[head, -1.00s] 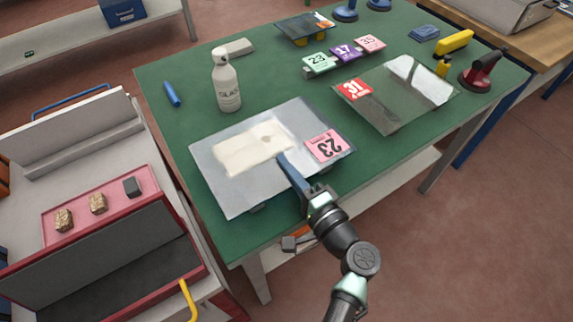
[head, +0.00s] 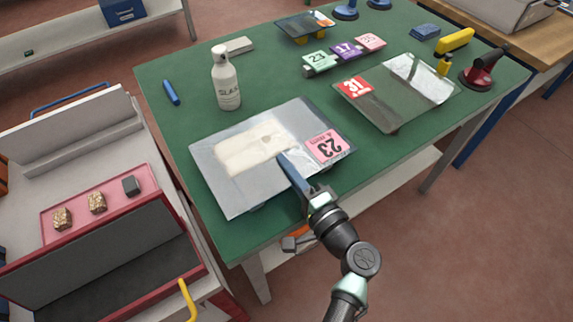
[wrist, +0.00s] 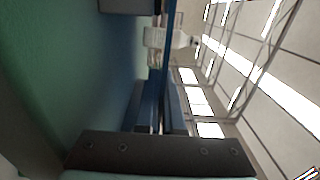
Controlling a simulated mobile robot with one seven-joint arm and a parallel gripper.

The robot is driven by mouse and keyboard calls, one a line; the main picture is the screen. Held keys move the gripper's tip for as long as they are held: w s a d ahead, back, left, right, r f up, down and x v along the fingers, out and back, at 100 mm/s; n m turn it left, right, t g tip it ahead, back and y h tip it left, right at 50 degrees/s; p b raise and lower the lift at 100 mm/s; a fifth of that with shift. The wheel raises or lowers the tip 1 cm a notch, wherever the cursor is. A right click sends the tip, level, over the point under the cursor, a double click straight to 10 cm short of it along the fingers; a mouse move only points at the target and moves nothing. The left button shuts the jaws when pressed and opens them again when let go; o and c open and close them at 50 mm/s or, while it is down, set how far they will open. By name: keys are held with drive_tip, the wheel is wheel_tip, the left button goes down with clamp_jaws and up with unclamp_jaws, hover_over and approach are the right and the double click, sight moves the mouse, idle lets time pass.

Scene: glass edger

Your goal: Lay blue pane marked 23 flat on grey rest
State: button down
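The pane with the pink label 23 (head: 225,185) is pale grey-blue and lies roughly level over the near left of the green table, with a cream patch showing on it. My gripper (head: 290,168) is at its near edge, left of the label, with one long blue finger over the top face. The lower finger is hidden by the pane. In the wrist view the blue fingers (wrist: 160,108) are close together with the thin, edge-on pane (wrist: 171,35) between them. Dark supports show slightly under its near edge. I cannot pick out the grey rest for certain.
A white spray bottle (head: 226,80) stands behind the pane. Pane 31 (head: 410,110) lies to the right, and a smaller dark pane (head: 300,28) lies at the back. Number tags (head: 345,52), a light grey block (head: 238,45) and a red suction cup (head: 485,72) are also on the table.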

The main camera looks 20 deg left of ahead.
drive_tip(key=shift+f, duration=0.15)
drive_tip(key=c, duration=1)
unclamp_jaws()
drive_tip(key=shift+o, duration=0.2)
drive_tip(key=shift+f, duration=0.2)
drive_tip(key=v, duration=1.3)
drive_tip(key=shift+b, duration=0.35)
drive_tip(key=shift+r, duration=0.2)
